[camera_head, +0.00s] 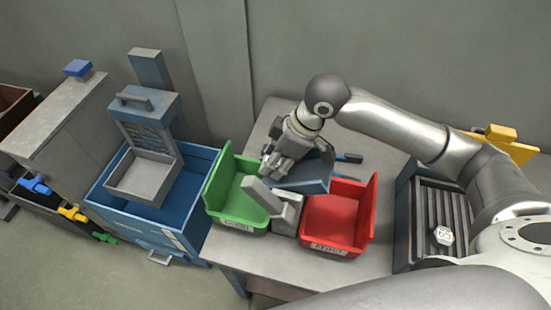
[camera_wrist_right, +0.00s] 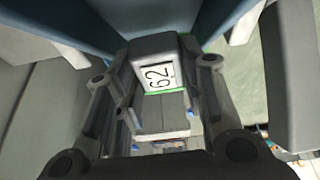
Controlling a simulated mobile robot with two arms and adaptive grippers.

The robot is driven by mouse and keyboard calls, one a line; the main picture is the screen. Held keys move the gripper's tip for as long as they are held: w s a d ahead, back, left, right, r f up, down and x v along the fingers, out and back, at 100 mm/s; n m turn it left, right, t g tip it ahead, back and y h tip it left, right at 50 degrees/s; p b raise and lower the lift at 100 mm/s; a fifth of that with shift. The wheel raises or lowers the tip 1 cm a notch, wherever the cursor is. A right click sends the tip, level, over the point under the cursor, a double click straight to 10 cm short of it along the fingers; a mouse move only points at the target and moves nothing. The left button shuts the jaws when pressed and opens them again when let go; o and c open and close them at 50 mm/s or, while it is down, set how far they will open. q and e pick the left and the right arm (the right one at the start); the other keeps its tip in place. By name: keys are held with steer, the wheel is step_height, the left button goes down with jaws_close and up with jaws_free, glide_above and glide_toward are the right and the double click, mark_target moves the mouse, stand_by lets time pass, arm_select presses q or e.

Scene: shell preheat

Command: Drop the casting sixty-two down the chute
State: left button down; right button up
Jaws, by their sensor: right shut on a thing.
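The casting sixty-two (camera_wrist_right: 152,60) is a grey block with a white "62" label in the right wrist view. It sits between the fingers of my right gripper (camera_wrist_right: 155,105), which is shut on it. In the head view my right gripper (camera_head: 277,165) is over the table, at the inner edge of the green bin and beside a dark blue tilted panel (camera_head: 312,180). The casting is hard to make out there. I cannot tell for certain which thing is the chute. My left gripper is not in view.
A green bin (camera_head: 226,207) and a red bin (camera_head: 338,218) stand on the table, with a grey angled piece (camera_head: 287,213) between them. A blue box with a grey tray (camera_head: 145,178) stands left. A slatted rack (camera_head: 408,225) with a part marked "65" (camera_head: 443,236) is right.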

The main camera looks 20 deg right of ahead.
steer(key=o, duration=0.7)
steer(key=shift+r, duration=0.1)
steer(key=shift+o, duration=2.2)
steer(key=shift+d+r, duration=0.1)
steer(key=shift+r, duration=0.05)
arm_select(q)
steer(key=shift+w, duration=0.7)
arm_select(e)
steer(key=v, duration=1.1)
steer(key=shift+r, duration=0.3)
steer(key=shift+s+f, duration=0.1)
steer(key=shift+s, duration=0.05)
